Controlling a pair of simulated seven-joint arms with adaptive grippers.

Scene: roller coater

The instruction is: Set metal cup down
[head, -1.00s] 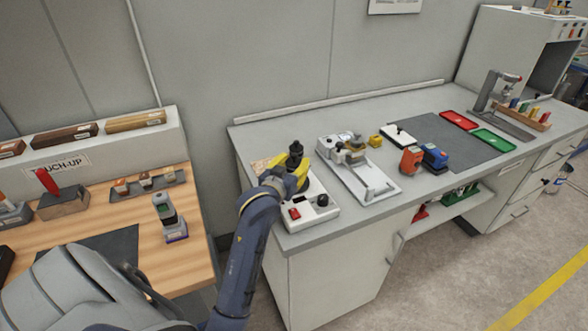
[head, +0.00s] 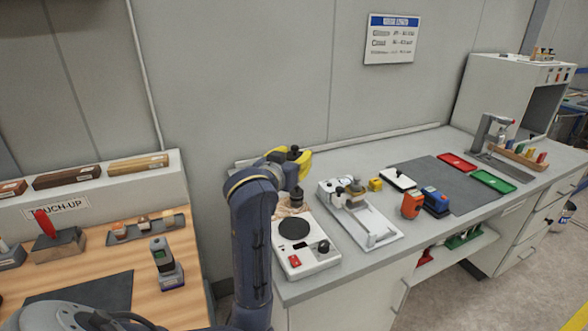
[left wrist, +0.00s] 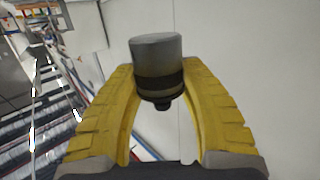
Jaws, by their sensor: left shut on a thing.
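My left gripper (head: 290,157) has its yellow fingers shut on the metal cup. In the head view the cup (head: 296,194) hangs below the fingers, in front of a beige patch at the bench's back left. In the left wrist view the grey cup (left wrist: 156,50) has a dark band and sits between the curved fingers (left wrist: 160,105). A white hot plate device (head: 312,258) with a bare black round plate (head: 293,228) stands just in front of the cup. The cup's exact height above the bench cannot be told. My right gripper is out of view.
A beige pad (head: 284,211) lies behind the hot plate, partly hidden. A white coating device (head: 362,225) stands to its right. A wooden touch-up bench (head: 190,296) stands left.

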